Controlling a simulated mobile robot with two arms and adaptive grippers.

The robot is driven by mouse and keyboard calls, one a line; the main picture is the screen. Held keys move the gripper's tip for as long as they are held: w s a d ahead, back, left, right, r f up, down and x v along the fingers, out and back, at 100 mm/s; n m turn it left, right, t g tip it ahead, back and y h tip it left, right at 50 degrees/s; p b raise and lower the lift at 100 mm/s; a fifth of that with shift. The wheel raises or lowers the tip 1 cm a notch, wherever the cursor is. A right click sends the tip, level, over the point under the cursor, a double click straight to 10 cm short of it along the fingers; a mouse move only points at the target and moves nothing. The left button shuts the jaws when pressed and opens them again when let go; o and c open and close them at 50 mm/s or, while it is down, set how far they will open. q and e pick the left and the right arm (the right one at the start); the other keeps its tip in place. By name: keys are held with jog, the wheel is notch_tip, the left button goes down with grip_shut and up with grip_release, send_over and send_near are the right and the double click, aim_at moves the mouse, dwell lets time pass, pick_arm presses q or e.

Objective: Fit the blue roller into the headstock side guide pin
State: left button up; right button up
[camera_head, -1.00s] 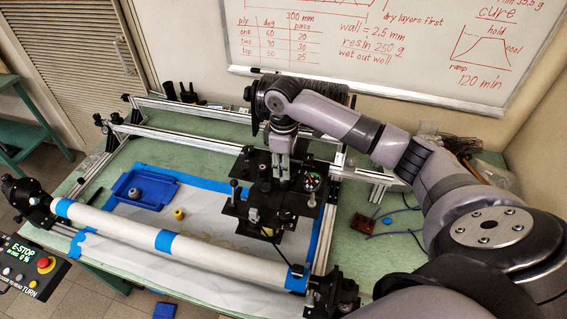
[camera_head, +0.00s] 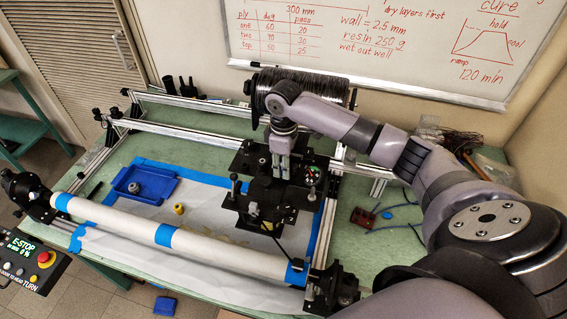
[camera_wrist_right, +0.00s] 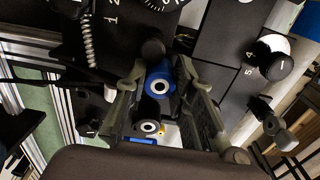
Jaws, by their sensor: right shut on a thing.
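My right gripper (camera_head: 281,172) reaches down over the black carriage (camera_head: 240,203) in the head view. In the right wrist view the same gripper (camera_wrist_right: 165,85) has its two fingers closed on the blue roller (camera_wrist_right: 160,78), which has a pale ring around its centre hole. The roller does not show clearly in the head view. Just below it in the wrist view is a black round part with a white ring (camera_wrist_right: 149,126); I cannot tell whether it is a pin. I cannot make out the headstock side guide pin, or whether the roller touches it. My left gripper is not in view.
A long white mandrel (camera_head: 130,226) with blue tape lies in front of the carriage. A blue tray (camera_head: 157,192) holds a grey part, and a yellow part (camera_head: 178,208) stands beside it. A dark tow spool (camera_head: 325,90) is behind my wrist. A red-brown block (camera_head: 364,217) lies to the right.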

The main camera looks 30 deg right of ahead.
jog(key=shift+s+f, duration=0.1)
jog(key=shift+f, duration=0.1)
jog(key=o, duration=1.1)
jog(key=shift+c, duration=0.2)
jog(key=shift+r, duration=0.2)
notch_tip(320, 180, up, 12)
jog(key=shift+f, duration=0.15)
jog(key=shift+f, duration=0.1)
